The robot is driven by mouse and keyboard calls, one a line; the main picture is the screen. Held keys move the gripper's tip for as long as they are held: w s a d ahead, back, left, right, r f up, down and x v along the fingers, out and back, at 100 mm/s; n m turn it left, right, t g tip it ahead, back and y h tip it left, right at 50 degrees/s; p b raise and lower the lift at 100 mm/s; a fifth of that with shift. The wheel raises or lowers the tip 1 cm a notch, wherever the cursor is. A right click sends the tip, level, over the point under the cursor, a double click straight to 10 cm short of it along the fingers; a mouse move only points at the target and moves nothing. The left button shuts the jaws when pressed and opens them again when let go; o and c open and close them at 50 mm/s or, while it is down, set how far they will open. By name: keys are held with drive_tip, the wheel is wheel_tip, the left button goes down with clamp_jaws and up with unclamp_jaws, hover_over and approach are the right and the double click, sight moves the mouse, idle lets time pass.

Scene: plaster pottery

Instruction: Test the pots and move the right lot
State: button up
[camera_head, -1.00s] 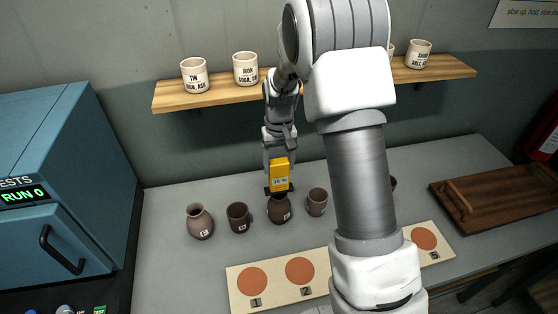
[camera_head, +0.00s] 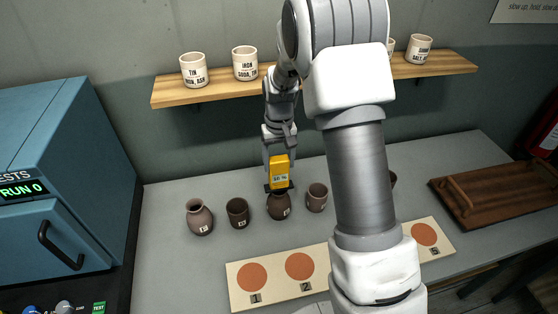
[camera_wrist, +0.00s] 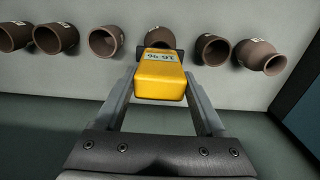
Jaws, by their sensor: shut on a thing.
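My gripper (camera_head: 279,182) is shut on a yellow meter (camera_head: 279,170) with a small pale display; its digits are too small to read surely. The meter is at the mouth of a round dark brown pot (camera_head: 279,207); I cannot tell whether they touch. In the wrist view the meter (camera_wrist: 160,78) partly hides that pot (camera_wrist: 160,37). To its left in the head view stand a necked pot (camera_head: 200,219) and a dark cup-shaped pot (camera_head: 238,214). To its right is another cup-shaped pot (camera_head: 317,198). One more (camera_head: 393,180) is mostly hidden behind my arm.
A pale board (camera_head: 275,300) with numbered orange discs lies in front of the pots, partly behind my arm. A brown wooden tray (camera_head: 510,183) is at the right. A blue cabinet (camera_head: 60,150) reading "RUN 0" is at the left. Labelled white cups stand on a wall shelf (camera_head: 215,92).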

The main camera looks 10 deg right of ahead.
drive_tip(key=shift+f+b, duration=0.45)
drive_tip(key=shift+f, duration=0.05)
idle(1.3)
drive_tip(key=shift+r+p, duration=2.2)
drive_tip(key=shift+r, duration=1.4)
drive_tip(key=s+f+b, duration=0.5)
drive_tip(key=s+f, duration=0.3)
drive_tip(key=f, duration=0.1)
drive_tip(key=s+a+r+m, duration=0.15)
drive_tip(key=a+r, duration=0.25)
drive_tip(key=r, duration=0.6)
drive_tip(key=s+a+r, duration=0.2)
drive_tip(key=a+r, duration=0.1)
drive_tip(key=r, duration=0.7)
drive_tip(key=s+r+m+p, duration=0.1)
drive_tip(key=s+r, duration=1.2)
drive_tip(key=r, duration=0.4)
drive_tip(key=shift+s+a+r, duration=0.2)
drive_tip(key=shift+r, duration=0.2)
